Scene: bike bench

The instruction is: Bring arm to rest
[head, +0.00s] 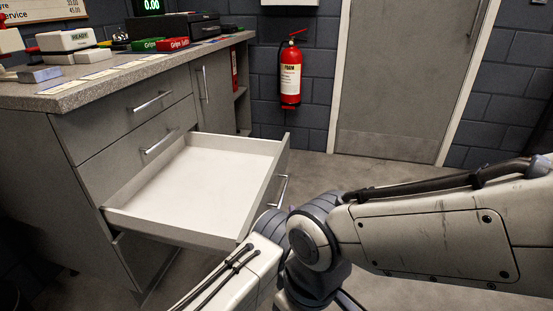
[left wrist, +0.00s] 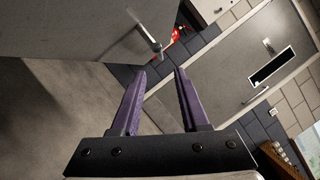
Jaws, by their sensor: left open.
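My left gripper (left wrist: 160,72) shows in the left wrist view as two purple fingers, spread apart with nothing between them. A bar handle (left wrist: 149,38) on a grey cabinet front lies just beyond the fingertips, apart from them. In the head view my arm links fill the lower right and hide most of the left gripper. The pulled-out drawer (head: 190,188) stands open and looks empty, with a handle (head: 273,190) on its front near my arm. My right gripper is in neither view.
The grey bench (head: 90,83) at the left carries boxes and labels. Other drawers and a cabinet door beside it are shut. A red fire extinguisher (head: 290,75) hangs on the dark block wall, left of a grey door (head: 400,75). Floor (head: 350,170) between drawer and door is clear.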

